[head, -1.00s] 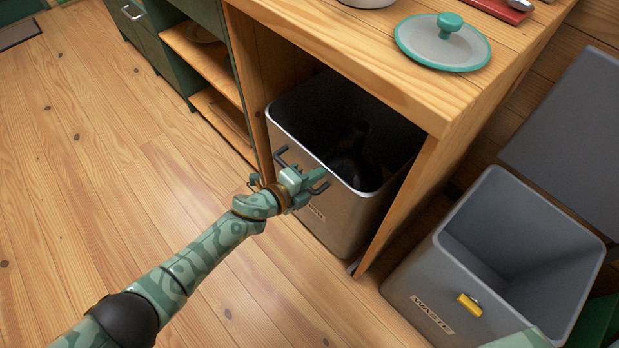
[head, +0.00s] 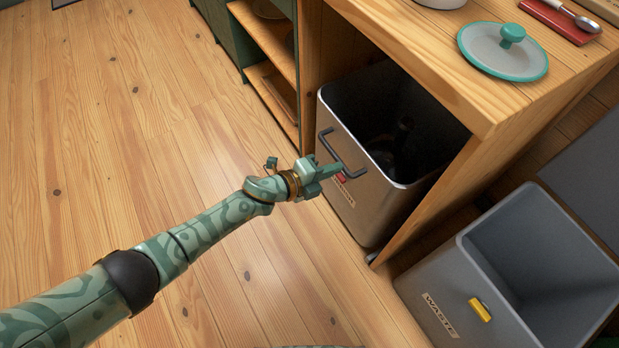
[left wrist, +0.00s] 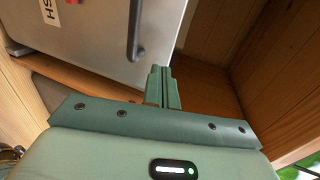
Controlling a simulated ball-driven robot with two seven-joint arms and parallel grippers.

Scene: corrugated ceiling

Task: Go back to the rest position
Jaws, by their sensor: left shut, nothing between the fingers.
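My left gripper (head: 338,170) is shut and empty, in front of the pull-out waste bin. Its closed fingers show in the left wrist view (left wrist: 163,88). The grey bin (head: 352,215) stands in the opening under the wooden counter, with its open top showing a dark inside. Its dark bar handle (head: 341,157) is close to the fingertips in the head view. In the left wrist view the handle (left wrist: 135,35) lies just beyond the fingers, with a gap in the picture. My right gripper is not in view.
A second grey bin (head: 462,262) with a yellow latch (head: 480,309) stands open at the lower right. The wooden counter (head: 430,50) holds a teal-rimmed lid (head: 490,62) and a red tray (head: 556,24). Open shelves (head: 268,70) stand behind. The floor at left is clear.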

